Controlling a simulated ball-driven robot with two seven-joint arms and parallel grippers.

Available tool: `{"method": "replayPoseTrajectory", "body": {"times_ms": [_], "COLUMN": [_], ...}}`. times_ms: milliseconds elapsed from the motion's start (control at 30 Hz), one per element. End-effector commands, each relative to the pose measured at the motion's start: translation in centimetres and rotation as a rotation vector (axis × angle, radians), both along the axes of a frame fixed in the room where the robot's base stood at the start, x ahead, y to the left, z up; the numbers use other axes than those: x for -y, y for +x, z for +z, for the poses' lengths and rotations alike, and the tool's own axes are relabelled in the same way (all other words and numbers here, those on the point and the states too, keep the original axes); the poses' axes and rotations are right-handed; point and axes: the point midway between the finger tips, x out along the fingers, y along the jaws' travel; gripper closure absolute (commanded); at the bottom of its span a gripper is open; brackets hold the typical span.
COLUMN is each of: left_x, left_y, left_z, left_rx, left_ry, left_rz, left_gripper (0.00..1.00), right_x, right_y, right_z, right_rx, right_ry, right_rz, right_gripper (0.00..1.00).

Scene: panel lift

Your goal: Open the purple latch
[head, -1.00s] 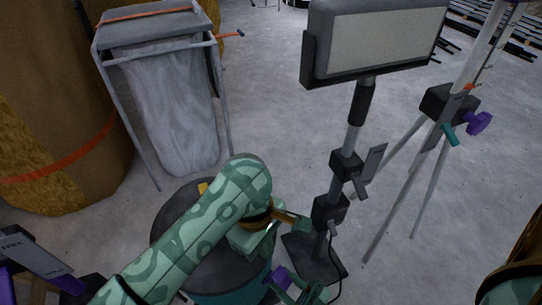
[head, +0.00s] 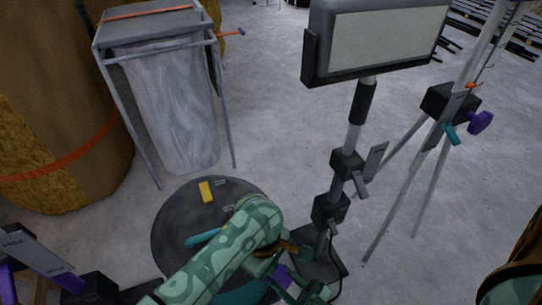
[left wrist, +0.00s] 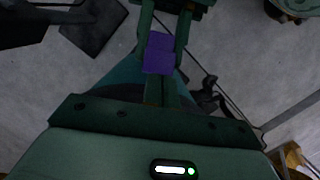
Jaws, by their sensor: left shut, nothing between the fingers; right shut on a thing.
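A purple lever (head: 70,283), which looks like the latch, sticks out beside a grey plate marked "FREE" (head: 28,248) at the lower left of the head view. The frame edge cuts off its mount. My left gripper (head: 290,287) is at the bottom centre, well to the right of that lever and apart from it. In the left wrist view its fingers (left wrist: 160,52) are closed together, with purple patches at them and nothing else held. My right gripper is in neither view.
A lamp stand (head: 352,160) with a large flat head rises close beyond my left gripper. A tripod (head: 428,150) with a purple knob (head: 480,122) stands to the right. A bag frame (head: 165,95) and a strapped brown roll (head: 65,110) stand at the left.

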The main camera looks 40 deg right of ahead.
Motion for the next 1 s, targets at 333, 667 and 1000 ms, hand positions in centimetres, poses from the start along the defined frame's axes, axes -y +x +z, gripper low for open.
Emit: {"method": "replayPoseTrajectory", "body": {"times_ms": [333,667,1000], "left_x": [0.4,0.4,0.4], "left_y": [-1.4,-1.5,-1.3], "left_z": [-0.6,-0.6,-0.5], "left_rx": [0.054,0.051,0.056], "left_ry": [0.015,0.015,0.016], "left_rz": [-0.001,0.000,0.000], "left_gripper": [1.00,1.00,1.00], "right_x": [0.1,0.0,0.2], "right_y": [-0.1,0.0,-1.0], "right_z": [-0.2,0.0,-0.7], "right_rx": [-0.005,0.000,-0.002], "right_ry": [-0.003,-0.001,-0.002], "right_rz": [-0.001,0.000,0.003], "right_gripper": [1.00,0.47,0.47]}}
